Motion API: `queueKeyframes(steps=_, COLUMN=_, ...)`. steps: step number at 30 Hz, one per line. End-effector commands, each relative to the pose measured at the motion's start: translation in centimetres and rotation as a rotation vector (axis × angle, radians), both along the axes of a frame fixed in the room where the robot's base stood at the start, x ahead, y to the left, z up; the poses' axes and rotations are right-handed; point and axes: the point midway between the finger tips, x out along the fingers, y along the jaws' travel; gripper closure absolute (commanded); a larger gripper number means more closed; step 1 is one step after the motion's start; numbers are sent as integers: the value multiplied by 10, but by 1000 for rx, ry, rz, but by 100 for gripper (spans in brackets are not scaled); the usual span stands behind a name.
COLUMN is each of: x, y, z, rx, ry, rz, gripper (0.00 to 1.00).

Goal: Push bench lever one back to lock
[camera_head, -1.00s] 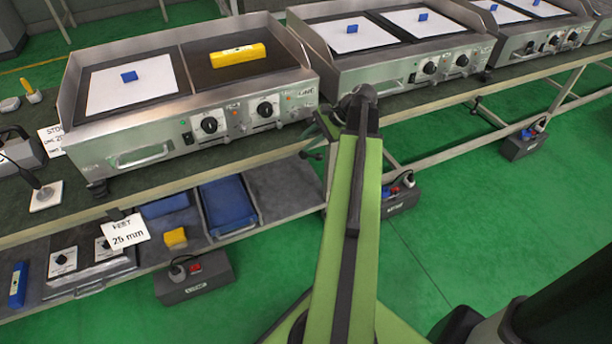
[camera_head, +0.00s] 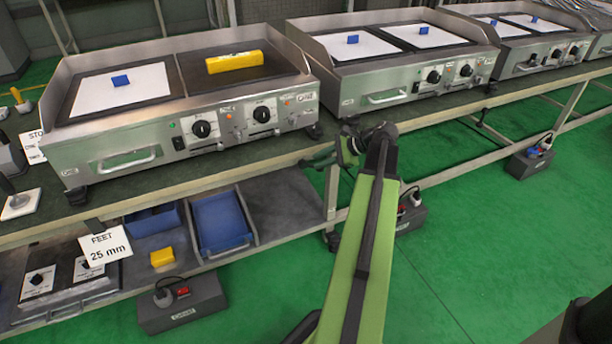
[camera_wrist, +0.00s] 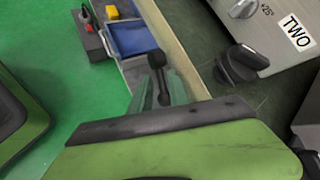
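A black lever with a rounded knob (camera_wrist: 157,60) stands at the bench's front edge in the wrist view, in front of the dull green fingers of my gripper (camera_wrist: 172,92). Whether they touch it is not clear. In the head view my gripper (camera_head: 322,160) is at the bench edge, below the right front corner of the nearest griddle, pointing left. The lever there is hard to tell apart from the gripper. Another dark lever-like part (camera_head: 479,117) sits further right on the bench edge. The finger gap is not clear.
The nearest griddle (camera_head: 120,158) stands on the bench (camera_head: 225,158), with a black foot (camera_wrist: 238,66) close to the lever. Below are a blue tray (camera_head: 222,222), a yellow block (camera_head: 163,257) and a grey switch box (camera_head: 185,305).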

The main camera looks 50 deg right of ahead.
Motion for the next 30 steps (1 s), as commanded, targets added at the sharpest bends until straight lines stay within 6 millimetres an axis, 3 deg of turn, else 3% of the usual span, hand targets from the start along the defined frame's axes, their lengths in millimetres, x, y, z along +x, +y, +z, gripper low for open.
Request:
queueKeyframes(steps=1, x=9, y=4, z=-16, rx=0, ry=0, rz=3, gripper=78)
queueKeyframes(steps=6, x=32, y=14, z=-33, rx=0, ry=0, rz=3, gripper=78)
queueKeyframes(steps=19, x=44, y=20, z=-37, rx=-1, ry=0, rz=2, gripper=78)
queueKeyframes(steps=25, x=44, y=20, z=-37, rx=-1, ry=0, rz=2, gripper=100)
queueKeyframes(steps=30, x=45, y=19, z=-37, rx=-1, ry=-1, rz=2, gripper=100)
